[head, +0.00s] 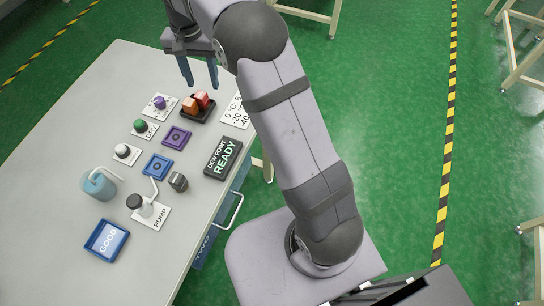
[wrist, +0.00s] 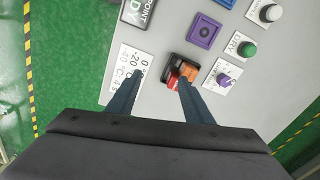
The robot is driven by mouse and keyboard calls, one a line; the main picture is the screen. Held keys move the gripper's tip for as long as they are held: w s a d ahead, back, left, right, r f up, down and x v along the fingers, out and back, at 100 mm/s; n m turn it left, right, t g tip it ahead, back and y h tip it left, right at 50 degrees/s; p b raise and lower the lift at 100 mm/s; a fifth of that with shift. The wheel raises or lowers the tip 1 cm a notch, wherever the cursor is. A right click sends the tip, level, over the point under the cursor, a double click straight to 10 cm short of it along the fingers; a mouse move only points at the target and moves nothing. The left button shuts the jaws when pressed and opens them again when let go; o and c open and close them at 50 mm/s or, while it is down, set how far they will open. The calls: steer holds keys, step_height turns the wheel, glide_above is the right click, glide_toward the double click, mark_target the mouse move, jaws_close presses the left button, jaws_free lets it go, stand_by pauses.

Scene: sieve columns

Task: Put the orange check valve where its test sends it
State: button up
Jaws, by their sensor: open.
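The orange check valve (head: 192,105) appears to be the orange block in a small black tray (head: 209,116) on the table, beside a red block (head: 203,98). In the wrist view the orange block (wrist: 190,71) is at the right of the tray, next to the red one (wrist: 172,83). My gripper (head: 199,83) is open and empty, its fingers pointing down above the tray. In the wrist view my gripper (wrist: 160,78) has its right fingertip overlapping the blocks and its left fingertip over a white card. Parts of both blocks are hidden by the finger.
A black sign (head: 223,158) reads "DEW POINT READY". A number card (head: 236,112) lies beside the tray. Purple (head: 177,136) and blue (head: 157,166) square fixtures, several knobs, a pump (head: 148,206), a teal container (head: 100,185) and a blue GOOD tray (head: 91,252) stand on the table. The table's left is clear.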

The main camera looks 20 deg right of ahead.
steer(key=s+d+f+n, duration=0.1)
steer(key=s+d+n, duration=0.1)
steer(key=s, duration=0.7)
steer(key=s+d+f+n, duration=0.2)
steer(key=s+d, duration=0.1)
steer(key=s, duration=0.6)
steer(key=s+d+f+n, duration=0.2)
steer(key=s+d, duration=0.1)
steer(key=s, duration=0.7)
steer(key=shift+d, duration=0.35)
steer(key=shift+r+p, duration=0.25)
steer(key=shift+p, duration=0.1)
